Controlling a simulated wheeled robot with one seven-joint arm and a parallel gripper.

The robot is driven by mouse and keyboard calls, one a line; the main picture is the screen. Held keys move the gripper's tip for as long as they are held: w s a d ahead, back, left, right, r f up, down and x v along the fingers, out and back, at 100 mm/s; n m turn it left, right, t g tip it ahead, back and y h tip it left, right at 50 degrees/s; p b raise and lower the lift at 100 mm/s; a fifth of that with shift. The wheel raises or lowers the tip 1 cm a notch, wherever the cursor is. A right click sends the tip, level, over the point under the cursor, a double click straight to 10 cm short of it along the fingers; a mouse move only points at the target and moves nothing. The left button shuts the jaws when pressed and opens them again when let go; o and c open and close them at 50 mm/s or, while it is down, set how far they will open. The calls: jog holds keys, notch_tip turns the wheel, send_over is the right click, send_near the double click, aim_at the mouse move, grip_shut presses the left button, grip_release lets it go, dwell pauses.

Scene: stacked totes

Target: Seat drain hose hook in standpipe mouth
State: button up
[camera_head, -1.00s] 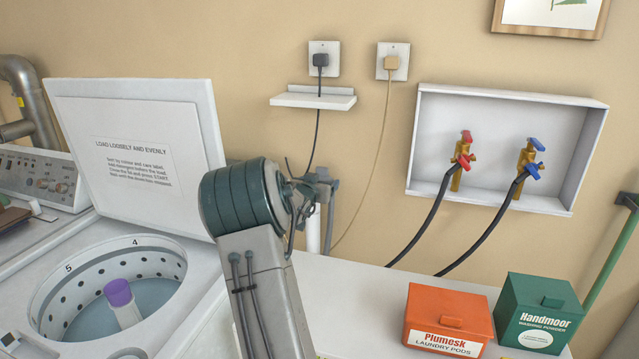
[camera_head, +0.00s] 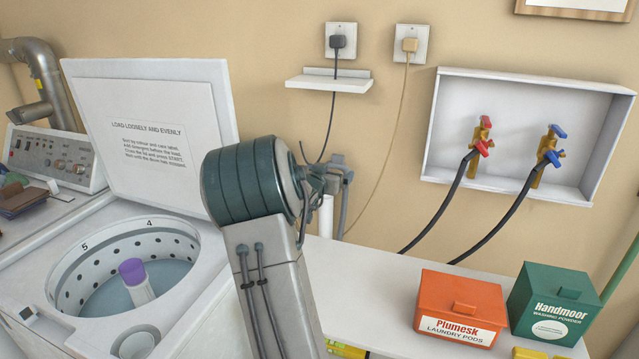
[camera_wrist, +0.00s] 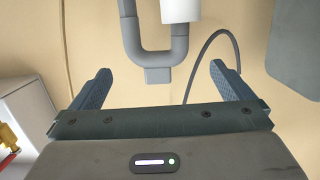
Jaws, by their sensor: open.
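The grey drain hose hook (camera_wrist: 155,58) shows in the wrist view as a U-shaped bend with a small block on its outer side. One leg meets the end of the white standpipe (camera_wrist: 180,10); I cannot tell how deep it sits. The other leg runs alongside the pipe. My gripper (camera_wrist: 162,85) is open and empty, its blue fingers spread on either side of the block, with no contact visible. In the head view the standpipe (camera_head: 326,217) stands behind the machine, with the grey hose (camera_head: 345,206) beside it. My arm hides part of this area.
The open washer lid (camera_head: 150,130) stands left of my arm. A small wall shelf (camera_head: 329,80) and a black cord are above and behind the hook. The valve box (camera_head: 435,125) is on the right. Orange (camera_head: 460,305) and green (camera_head: 553,305) boxes stand on the white surface.

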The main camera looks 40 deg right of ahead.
jog(key=v, duration=0.9)
jog(key=shift+a, duration=0.3)
jog(key=shift+s, duration=0.1)
jog(key=s+a+f+n+t+y, duration=0.2)
jog(key=a+n+y, duration=0.85)
jog(key=a, duration=1.65)
jog(key=s+a+f+n+g+y, duration=0.1)
jog(key=s+a+f+g+y, duration=0.1)
jog(key=s+a, duration=0.3)
jog(key=s+a+f+n+g+y, duration=0.1)
jog(key=s+a+g, duration=0.3)
jog(key=s, duration=1)
jog(key=shift+a+f+y, duration=0.35)
jog(key=shift+a+f, duration=0.5)
jog(key=shift+a, duration=0.05)
